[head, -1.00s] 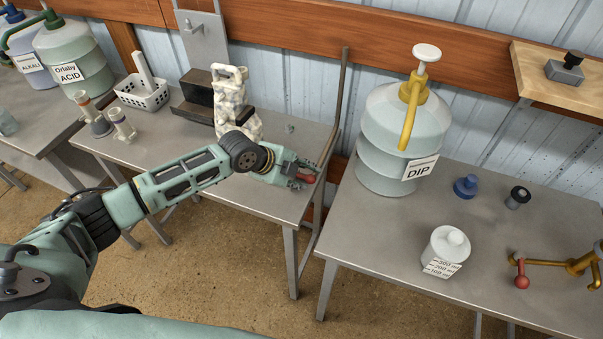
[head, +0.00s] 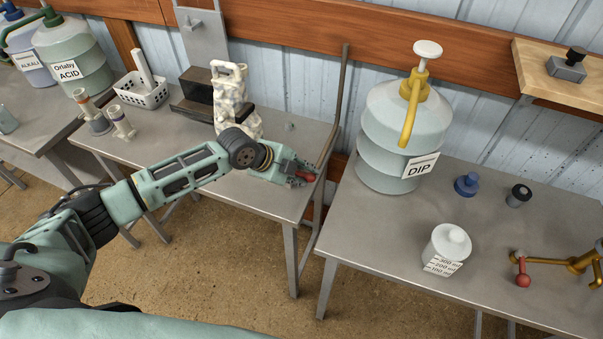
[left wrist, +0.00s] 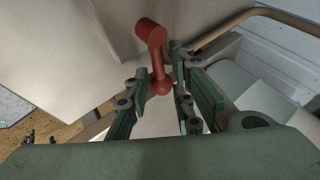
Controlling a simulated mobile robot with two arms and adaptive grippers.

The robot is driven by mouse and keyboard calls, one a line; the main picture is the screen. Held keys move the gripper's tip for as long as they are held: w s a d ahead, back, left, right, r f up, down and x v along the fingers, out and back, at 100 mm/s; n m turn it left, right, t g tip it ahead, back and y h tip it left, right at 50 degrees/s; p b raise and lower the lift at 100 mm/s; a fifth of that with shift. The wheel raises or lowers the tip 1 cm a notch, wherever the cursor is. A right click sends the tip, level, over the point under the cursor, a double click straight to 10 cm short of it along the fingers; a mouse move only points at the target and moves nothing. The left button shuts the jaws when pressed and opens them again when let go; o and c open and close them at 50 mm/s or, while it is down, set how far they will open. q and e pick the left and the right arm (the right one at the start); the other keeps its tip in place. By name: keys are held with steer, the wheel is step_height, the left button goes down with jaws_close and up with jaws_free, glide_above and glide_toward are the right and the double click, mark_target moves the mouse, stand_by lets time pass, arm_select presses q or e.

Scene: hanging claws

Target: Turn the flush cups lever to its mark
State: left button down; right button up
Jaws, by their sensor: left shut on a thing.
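The red lever (head: 306,175) is at the right end of the middle grey table, mostly covered by my left gripper in the head view. In the left wrist view the red lever (left wrist: 157,60) has a thick cylindrical end and a thin stem that runs down between the fingers. My left gripper (head: 296,175) is shut on it; its fingers (left wrist: 165,90) stand on both sides of the stem. I cannot make out the lever's mark. My right gripper is not in view.
A bent pipe (head: 338,115) rises close beside the left gripper. A mottled pale stand (head: 236,100) is behind the forearm. On the right table are a large DIP container (head: 390,150), a white measuring jug (head: 446,248) and a brass tap with a red knob (head: 522,280).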

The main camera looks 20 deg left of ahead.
arm_select(q)
steer(key=shift+a+r+m+b, duration=0.1)
steer(key=shift+a+m+b, duration=0.05)
steer(key=shift+m+b, duration=0.45)
steer(key=shift+r+h, duration=0.25)
steer(key=shift+h, duration=0.05)
steer(key=c, duration=1.9)
jaws_free()
steer(key=shift+o, duration=0.8)
steer(key=shift+s+f+g, duration=0.1)
steer(key=shift+f+g, duration=0.05)
steer(key=shift+g, duration=0.15)
steer(key=v, duration=1.2)
